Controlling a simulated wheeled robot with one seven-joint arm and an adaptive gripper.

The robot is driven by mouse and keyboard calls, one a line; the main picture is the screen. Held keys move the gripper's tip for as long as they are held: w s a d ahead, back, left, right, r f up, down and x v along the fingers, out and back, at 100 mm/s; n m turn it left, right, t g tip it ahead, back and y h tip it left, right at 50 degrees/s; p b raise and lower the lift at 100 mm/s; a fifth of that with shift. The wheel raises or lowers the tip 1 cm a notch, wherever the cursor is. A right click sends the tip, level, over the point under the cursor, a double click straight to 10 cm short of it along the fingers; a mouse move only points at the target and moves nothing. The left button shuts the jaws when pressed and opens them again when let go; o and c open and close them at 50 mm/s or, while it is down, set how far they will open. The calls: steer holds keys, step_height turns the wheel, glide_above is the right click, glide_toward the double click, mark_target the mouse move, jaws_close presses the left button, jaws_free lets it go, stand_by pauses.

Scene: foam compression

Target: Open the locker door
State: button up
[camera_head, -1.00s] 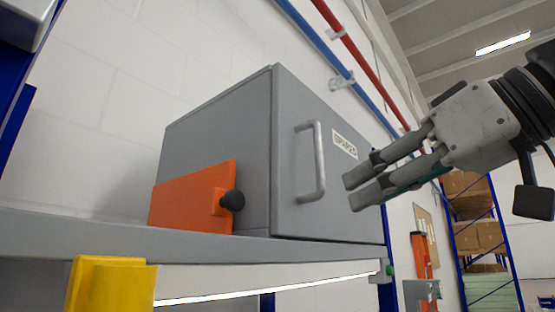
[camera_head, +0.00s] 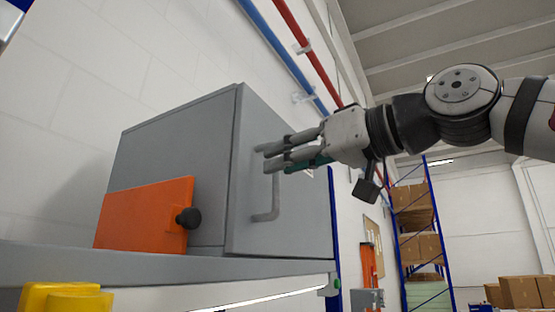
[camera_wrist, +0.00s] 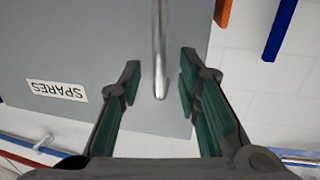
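The grey locker (camera_head: 170,150) sits on a grey shelf with its door (camera_head: 300,200) closed. A vertical bar handle (camera_head: 274,195) is on the door; it also shows in the wrist view (camera_wrist: 159,50). My gripper (camera_head: 262,158) is at the upper part of the handle in the head view. In the wrist view my gripper (camera_wrist: 158,82) is open, with one finger on each side of the handle's end and gaps visible on both sides. The white SPARES label (camera_wrist: 57,90) is left of the fingers in the wrist view; my gripper hides it in the head view.
An orange block (camera_head: 145,215) with a black knob (camera_head: 188,218) stands against the locker's side. The grey shelf (camera_head: 150,268) runs beneath, with a yellow object (camera_head: 65,298) at its front. Blue and red pipes run along the wall behind. Boxes on racks (camera_head: 415,215) stand far right.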

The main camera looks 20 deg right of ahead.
steer(key=shift+x, duration=1.3)
steer(key=shift+c, duration=0.2)
jaws_close()
